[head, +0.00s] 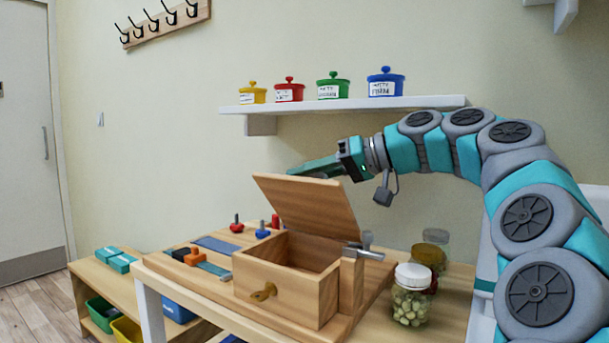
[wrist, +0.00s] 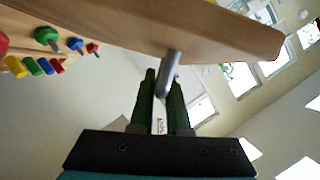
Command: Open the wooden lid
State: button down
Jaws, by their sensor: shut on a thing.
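The wooden lid (head: 308,207) stands raised and tilted above the wooden box (head: 275,284), whose inside shows. My gripper (head: 304,170) is at the lid's upper edge, behind it in the head view. In the wrist view the underside or face of the lid (wrist: 130,22) fills the top, and a grey metal handle (wrist: 168,72) sticks out from it between the fingers of my gripper (wrist: 163,90). The fingers are shut on this handle. In the head view the lid hides the handle.
A glass jar (head: 411,295) stands close by on the right. A wall shelf (head: 350,105) with several coloured pots is above my gripper.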

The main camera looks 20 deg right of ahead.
jog(key=shift+d, duration=0.1)
jog(key=shift+w+d+r+p, duration=0.2)
jog(key=shift+w+d+p, duration=0.15)
jog(key=shift+w+d, duration=0.05)
jog(key=w+d+p, duration=0.1)
jog(key=w+d, duration=0.1)
jog(key=d, duration=0.1)
jog(key=shift+d+r+p, duration=0.1)
jog(key=shift+d+p, duration=0.1)
jog(key=shift+p, duration=0.15)
jog(key=c, duration=0.9)
grip_release()
jog(key=shift+a, duration=0.15)
jog(key=shift+r, duration=0.1)
